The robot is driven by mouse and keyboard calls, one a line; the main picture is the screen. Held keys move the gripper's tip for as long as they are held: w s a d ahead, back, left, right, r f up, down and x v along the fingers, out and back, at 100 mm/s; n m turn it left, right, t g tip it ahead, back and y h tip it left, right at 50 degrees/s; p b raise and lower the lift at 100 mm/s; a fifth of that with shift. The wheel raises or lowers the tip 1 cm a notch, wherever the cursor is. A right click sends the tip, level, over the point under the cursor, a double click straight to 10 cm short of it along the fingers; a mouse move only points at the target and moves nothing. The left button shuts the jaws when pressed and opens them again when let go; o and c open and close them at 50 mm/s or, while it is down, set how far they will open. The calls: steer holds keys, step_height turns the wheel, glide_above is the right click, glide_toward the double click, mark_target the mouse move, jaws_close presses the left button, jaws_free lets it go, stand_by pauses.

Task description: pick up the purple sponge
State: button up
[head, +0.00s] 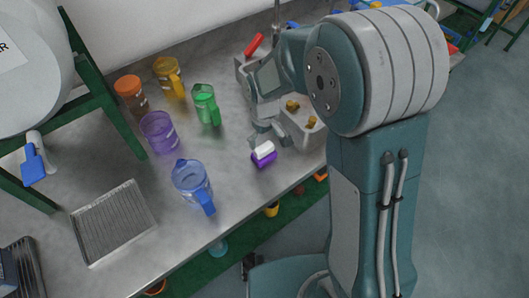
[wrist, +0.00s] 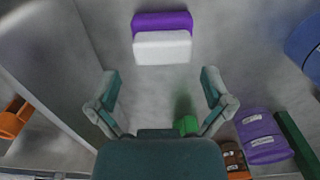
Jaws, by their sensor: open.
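The purple sponge (head: 263,159) lies on the metal counter near its front edge, with a white layer on one side. In the wrist view the sponge (wrist: 162,22) is at the top centre, its purple part behind the white part. My gripper (wrist: 160,85) is open and empty, its two fingers spread wide, with the sponge beyond and between their lines. In the head view my gripper (head: 264,137) is just behind the sponge, close to it; I cannot tell whether they touch.
A blue pitcher (head: 192,184), a purple cup (head: 159,132), a green pitcher (head: 205,103), a yellow mug (head: 169,77) and an orange-lidded jar (head: 130,94) stand left of the sponge. A sink unit with brass knobs (head: 293,106) is right of it. A ribbed drain tray (head: 113,221) lies front left.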

mark_target(263, 146)
steer(key=f, duration=0.2)
steer(key=a+f, duration=0.1)
steer(key=f, duration=0.1)
steer(key=shift+w+d+f, duration=0.1)
steer(key=shift+d+f, duration=0.1)
steer(key=shift+d, duration=0.15)
steer(key=shift+c, duration=0.9)
steer(key=c, duration=0.6)
